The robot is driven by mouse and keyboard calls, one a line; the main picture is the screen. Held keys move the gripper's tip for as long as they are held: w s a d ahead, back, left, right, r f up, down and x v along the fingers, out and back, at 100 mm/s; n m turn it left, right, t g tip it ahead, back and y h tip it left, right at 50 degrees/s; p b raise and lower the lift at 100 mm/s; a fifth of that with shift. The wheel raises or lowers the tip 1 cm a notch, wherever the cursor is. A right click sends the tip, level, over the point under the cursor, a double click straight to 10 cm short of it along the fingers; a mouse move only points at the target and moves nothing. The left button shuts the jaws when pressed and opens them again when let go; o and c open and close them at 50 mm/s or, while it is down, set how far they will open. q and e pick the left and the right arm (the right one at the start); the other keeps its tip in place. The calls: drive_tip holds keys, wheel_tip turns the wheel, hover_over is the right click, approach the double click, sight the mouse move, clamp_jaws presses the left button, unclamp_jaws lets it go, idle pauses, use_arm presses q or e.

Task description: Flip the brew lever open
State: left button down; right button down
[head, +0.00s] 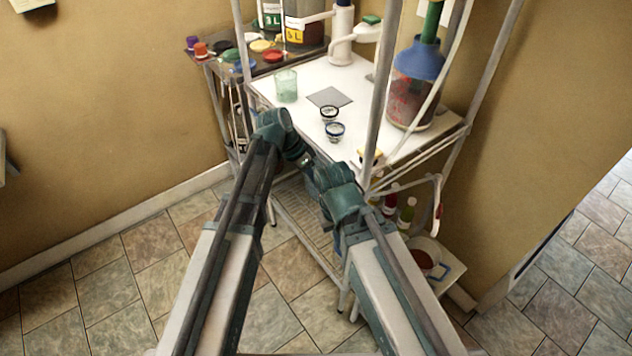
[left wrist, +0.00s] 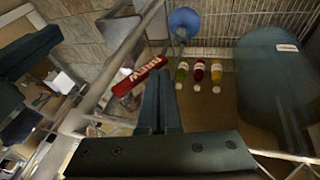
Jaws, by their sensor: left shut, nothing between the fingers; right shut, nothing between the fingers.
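The brew lever (left wrist: 138,77) is a red bar with pale lettering reading BREW. It shows in the left wrist view, slanting just left of my left fingertips. My left gripper (left wrist: 160,74) is shut and empty, its fingers pointing up the picture; I cannot tell whether they touch the lever. My right gripper (head: 312,170) is shut and empty at the near edge of the white table, close to the end of my left arm. Its fingers are mostly hidden by its wrist.
The white table (head: 300,85) holds a green glass (head: 286,86), two small bowls, a grey square and a blue-lidded jar (head: 414,85). Metal posts rise around it. Several bottles (left wrist: 199,72), a blue round object (left wrist: 184,22) and a large dark vessel (left wrist: 275,75) show in the wrist view.

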use_arm(q)
drive_tip(key=shift+f, duration=0.55)
use_arm(e)
drive_tip(key=shift+f, duration=0.55)
use_arm(q)
drive_tip(key=shift+r, duration=0.1)
